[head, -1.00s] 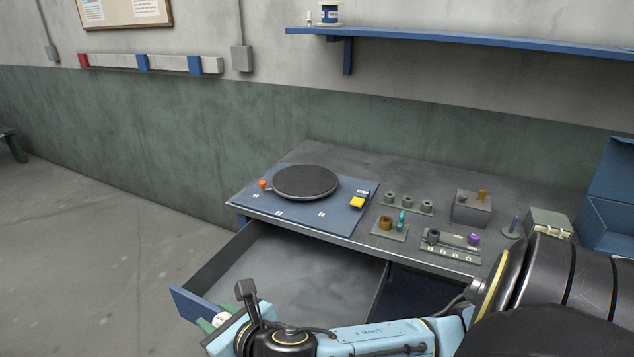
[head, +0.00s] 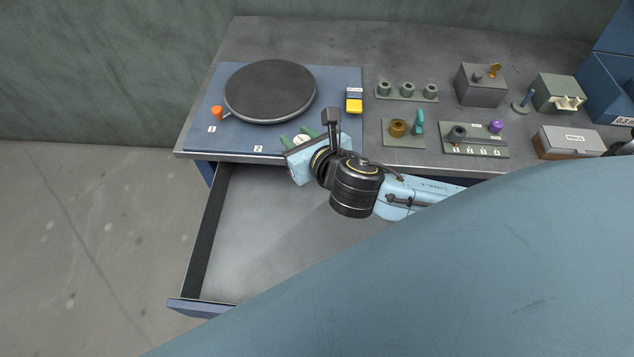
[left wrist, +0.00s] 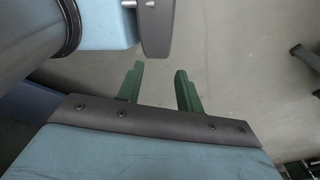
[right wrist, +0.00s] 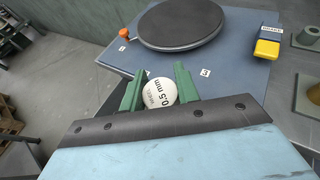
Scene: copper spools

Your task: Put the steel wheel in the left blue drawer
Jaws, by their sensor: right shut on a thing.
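My right gripper (head: 303,143) is shut on a round white-faced wheel (right wrist: 160,92) marked "0.5 mm"; the wheel's metal cannot be told. In the head view the white face (head: 301,140) shows between the green fingers, near the table's front edge by the blue mat. The left blue drawer (head: 207,235) is pulled open below the table, with its blue front (head: 187,306) at lower left. Its visible floor is bare; my right arm hides its right part. My left gripper (left wrist: 158,88) is open and empty over a grey floor in the left wrist view.
A dark turntable (head: 270,90) sits on the blue mat (head: 340,82) with an orange knob (head: 217,112) and a yellow-and-blue block (head: 354,101). Further right stand small fixtures, a grey box (head: 481,85) and a lidded box (head: 568,142).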

